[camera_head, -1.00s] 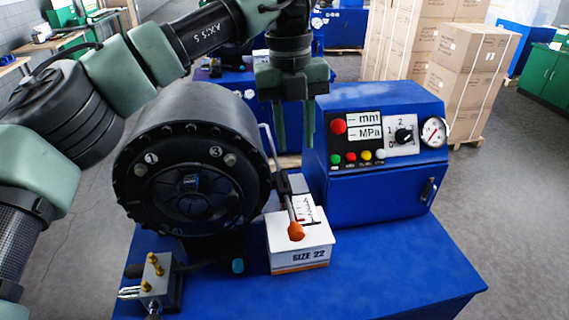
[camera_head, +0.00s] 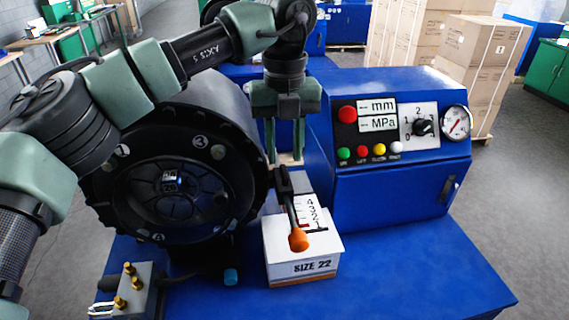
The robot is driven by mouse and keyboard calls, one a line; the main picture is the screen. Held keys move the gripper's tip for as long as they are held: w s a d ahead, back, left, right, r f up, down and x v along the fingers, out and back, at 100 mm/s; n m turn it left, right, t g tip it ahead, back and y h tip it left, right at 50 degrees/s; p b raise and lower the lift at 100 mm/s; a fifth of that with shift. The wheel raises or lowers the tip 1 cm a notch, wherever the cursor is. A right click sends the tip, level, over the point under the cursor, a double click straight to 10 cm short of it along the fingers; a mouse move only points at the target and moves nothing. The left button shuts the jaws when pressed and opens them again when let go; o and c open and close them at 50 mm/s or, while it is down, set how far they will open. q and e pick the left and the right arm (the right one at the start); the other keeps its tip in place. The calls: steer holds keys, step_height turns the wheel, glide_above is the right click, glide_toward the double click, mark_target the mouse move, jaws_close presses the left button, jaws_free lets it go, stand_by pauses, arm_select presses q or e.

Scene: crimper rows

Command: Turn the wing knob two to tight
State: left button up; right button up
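No part is clearly marked as wing knob two. A black selector knob (camera_head: 423,127), with small digits around it, sits on the blue control box panel. The black round crimper head (camera_head: 170,195) has labels 1 and 3 beside pale bolts; its top is partly hidden behind my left arm. My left gripper (camera_head: 285,160) points down between the crimper head and the control box, just behind the orange-tipped lever (camera_head: 298,240). Its two fingers are apart with a gap between them, and I see nothing held. My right gripper is out of view.
A white SIZE 22 box (camera_head: 300,262) stands below the lever. A metal block (camera_head: 135,290) with brass fittings is at the lower left. The blue table top (camera_head: 400,280) is clear at the right. A pressure gauge (camera_head: 456,123) sits beside the selector knob. Cartons stand behind.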

mark_target(285, 171)
arm_select(q)
step_height(285, 171, down, 4)
steer(key=shift+r+p, duration=0.25)
steer(key=shift+p, duration=0.2)
steer(key=shift+f, duration=0.4)
jaws_close()
